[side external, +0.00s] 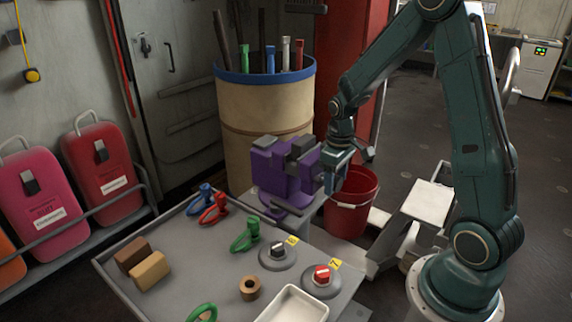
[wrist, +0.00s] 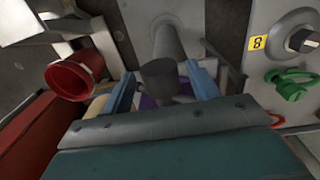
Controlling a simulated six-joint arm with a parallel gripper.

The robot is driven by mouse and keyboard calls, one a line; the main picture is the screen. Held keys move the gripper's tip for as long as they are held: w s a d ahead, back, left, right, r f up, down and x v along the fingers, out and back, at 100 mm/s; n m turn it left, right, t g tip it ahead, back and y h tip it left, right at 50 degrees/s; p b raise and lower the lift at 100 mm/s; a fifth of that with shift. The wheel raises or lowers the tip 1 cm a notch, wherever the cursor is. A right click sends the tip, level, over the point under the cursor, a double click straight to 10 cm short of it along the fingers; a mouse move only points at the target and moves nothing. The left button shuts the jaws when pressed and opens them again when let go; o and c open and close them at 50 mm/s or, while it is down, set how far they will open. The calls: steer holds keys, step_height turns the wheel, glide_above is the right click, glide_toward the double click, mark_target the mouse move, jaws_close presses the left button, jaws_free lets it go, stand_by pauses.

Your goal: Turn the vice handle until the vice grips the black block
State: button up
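The purple vice (side external: 272,165) stands on a grey pedestal beyond the tray table in the side view. A dark block (side external: 304,146) shows at its top right; I cannot tell whether the jaws touch it. My gripper (side external: 335,172) is at the vice's right side, where it hides the handle. In the wrist view my gripper's two blue fingers (wrist: 160,72) are apart, on either side of a dark grey round part (wrist: 159,80), likely the vice handle. Gaps show beside that part. A little purple of the vice (wrist: 147,102) shows behind it.
A red bucket (side external: 351,205) stands just right of the vice. A tan drum (side external: 265,115) with coloured tubes is behind it. The grey table (side external: 205,255) in front holds clamps, wooden blocks, knobs and a white tray (side external: 293,305).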

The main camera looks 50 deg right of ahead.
steer(key=c, duration=0.8)
steer(key=shift+d+y, duration=0.1)
steer(key=shift+y, duration=0.5)
steer(key=o, duration=0.9)
steer(key=shift+o, duration=0.2)
steer(key=shift+r, duration=0.15)
step_height(320, 180, up, 14)
steer(key=d, duration=0.1)
steer(key=shift+f, duration=0.2)
